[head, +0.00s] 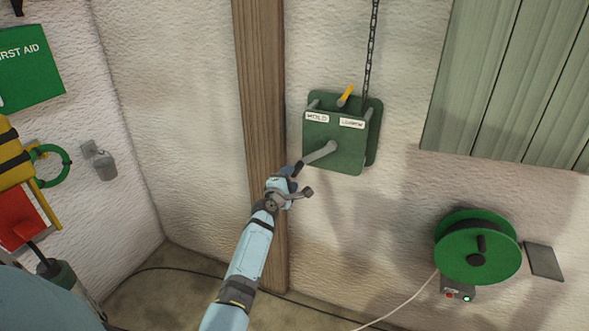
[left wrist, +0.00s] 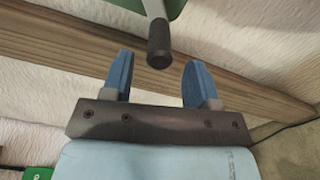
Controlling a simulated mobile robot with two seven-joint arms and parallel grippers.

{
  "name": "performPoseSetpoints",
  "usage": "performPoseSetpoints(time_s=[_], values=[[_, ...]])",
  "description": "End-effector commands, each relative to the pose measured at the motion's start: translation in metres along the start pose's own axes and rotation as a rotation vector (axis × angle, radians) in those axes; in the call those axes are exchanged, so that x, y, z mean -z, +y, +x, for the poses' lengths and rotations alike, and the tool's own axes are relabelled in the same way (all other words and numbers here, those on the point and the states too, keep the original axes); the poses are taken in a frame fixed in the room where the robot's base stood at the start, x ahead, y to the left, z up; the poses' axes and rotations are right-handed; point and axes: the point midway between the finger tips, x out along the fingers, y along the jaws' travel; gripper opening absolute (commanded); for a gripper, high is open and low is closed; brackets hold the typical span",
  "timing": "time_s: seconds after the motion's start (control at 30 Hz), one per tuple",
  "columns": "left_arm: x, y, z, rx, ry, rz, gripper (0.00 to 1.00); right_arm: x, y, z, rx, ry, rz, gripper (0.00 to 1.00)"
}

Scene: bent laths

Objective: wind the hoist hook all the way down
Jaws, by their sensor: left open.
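The green hoist box (head: 345,148) is fixed to the wall, with a chain (head: 372,45) running up from it. Its top has a yellow-tipped lever (head: 346,96) above two white labels; the left seems to read HOLD, the right LOWER. A grey crank arm (head: 318,154) sticks out from the front and ends in a dark grip (head: 298,168). My left gripper (head: 288,180) is close below the grip, open and empty. In the left wrist view the grip (left wrist: 159,45) lies ahead of the gap between the blue fingers (left wrist: 158,82). The hook and my right gripper are not in view.
A wooden post (head: 262,100) stands behind my left arm. A green reel (head: 478,248) with a small switch box (head: 458,291) is at the lower right. Green boards (head: 510,80) are at the upper right. A grey wall fitting (head: 101,160) and red box (head: 20,215) are left.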

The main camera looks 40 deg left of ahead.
Motion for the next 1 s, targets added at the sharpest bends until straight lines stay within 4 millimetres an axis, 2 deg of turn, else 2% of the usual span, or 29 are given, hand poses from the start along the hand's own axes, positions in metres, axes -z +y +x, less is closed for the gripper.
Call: performPoseSetpoints(time_s=[0.03,0.2,0.4,0.57,0.87,1.0], values=[[-0.001,0.004,-0.014,0.002,0.0,0.001,0.54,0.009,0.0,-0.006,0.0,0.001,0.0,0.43],[-0.001,0.002,-0.052,0.003,-0.001,0.002,0.54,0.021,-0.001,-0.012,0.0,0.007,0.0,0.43],[-0.001,0.0,-0.081,0.002,-0.001,0.001,0.54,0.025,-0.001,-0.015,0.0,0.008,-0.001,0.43],[-0.001,0.0,-0.09,0.001,-0.001,0.0,0.54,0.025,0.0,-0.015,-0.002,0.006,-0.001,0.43],[-0.001,0.0,-0.09,0.001,-0.001,0.002,0.54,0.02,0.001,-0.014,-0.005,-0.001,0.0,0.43],[-0.005,-0.004,-0.095,0.008,-0.005,0.115,0.54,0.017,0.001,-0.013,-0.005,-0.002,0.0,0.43]])
